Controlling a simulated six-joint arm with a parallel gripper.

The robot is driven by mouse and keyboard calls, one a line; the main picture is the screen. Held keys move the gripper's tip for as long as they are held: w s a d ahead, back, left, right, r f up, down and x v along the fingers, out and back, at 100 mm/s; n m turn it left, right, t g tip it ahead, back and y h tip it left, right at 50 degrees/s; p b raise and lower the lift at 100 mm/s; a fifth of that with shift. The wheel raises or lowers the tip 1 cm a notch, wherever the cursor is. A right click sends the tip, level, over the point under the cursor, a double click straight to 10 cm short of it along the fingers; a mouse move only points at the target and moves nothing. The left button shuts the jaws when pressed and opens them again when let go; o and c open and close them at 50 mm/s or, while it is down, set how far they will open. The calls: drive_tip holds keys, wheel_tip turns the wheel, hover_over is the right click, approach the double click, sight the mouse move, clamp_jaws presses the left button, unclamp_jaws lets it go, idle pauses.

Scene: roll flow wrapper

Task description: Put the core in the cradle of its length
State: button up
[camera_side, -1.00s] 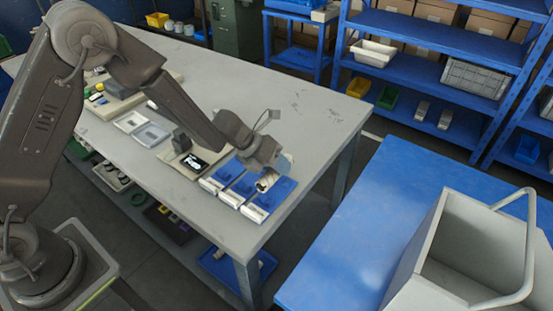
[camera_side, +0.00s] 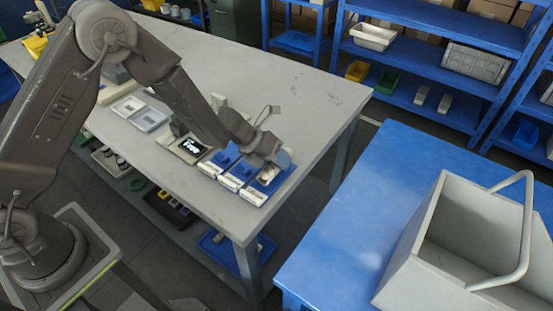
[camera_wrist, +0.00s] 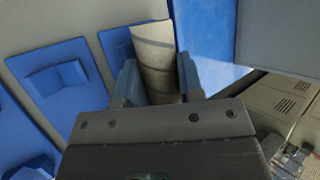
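The core (camera_wrist: 155,55) is a pale tube with faint bands, between the two fingers of my gripper (camera_wrist: 160,82) in the wrist view. The fingers look closed on its sides. In the side view my gripper (camera_side: 284,157) is low over the rightmost of three blue cradles (camera_side: 274,186), with the core's pale end (camera_side: 267,174) showing just above it. I cannot tell whether the core touches the cradle. The middle cradle (camera_side: 238,172) and left cradle (camera_side: 221,159) stand beside it, each with a white front label. In the wrist view, a neighbouring blue cradle (camera_wrist: 62,78) has a raised block.
A small display (camera_side: 188,147) with white marks stands left of the cradles. Grey trays (camera_side: 149,119) lie farther left. The table's far right (camera_side: 310,105) is clear. A blue table (camera_side: 350,225) with a grey open bin (camera_side: 415,245) stands to the right.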

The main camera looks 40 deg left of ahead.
drive_tip(key=shift+o, duration=1.3)
drive_tip(key=shift+s+a+f, duration=0.35)
drive_tip(key=shift+a+f, duration=0.1)
drive_tip(key=shift+f, duration=0.1)
drive_tip(key=shift+o, duration=0.3)
drive_tip(key=shift+a+r, duration=0.15)
drive_tip(key=shift+r, duration=0.1)
drive_tip(key=shift+o, duration=0.5)
drive_tip(key=d+r+v, duration=0.1)
drive_tip(key=v, duration=1.2)
drive_tip(key=shift+w, duration=0.25)
drive_tip(key=s+d+r+m, duration=0.3)
drive_tip(key=s+r+m, duration=0.85)
drive_tip(key=m, duration=0.65)
drive_tip(key=s+a+r+m+y, duration=0.2)
drive_tip(key=s+m, duration=0.4)
drive_tip(key=m, duration=0.3)
drive_tip(key=s+a+r+m+y, duration=0.3)
drive_tip(key=s+a+m+y, duration=0.1)
drive_tip(key=m, duration=0.6)
drive_tip(key=shift+s+a+r+t+y, duration=0.35)
drive_tip(key=shift+s+a, duration=0.4)
drive_tip(key=shift+s, duration=0.25)
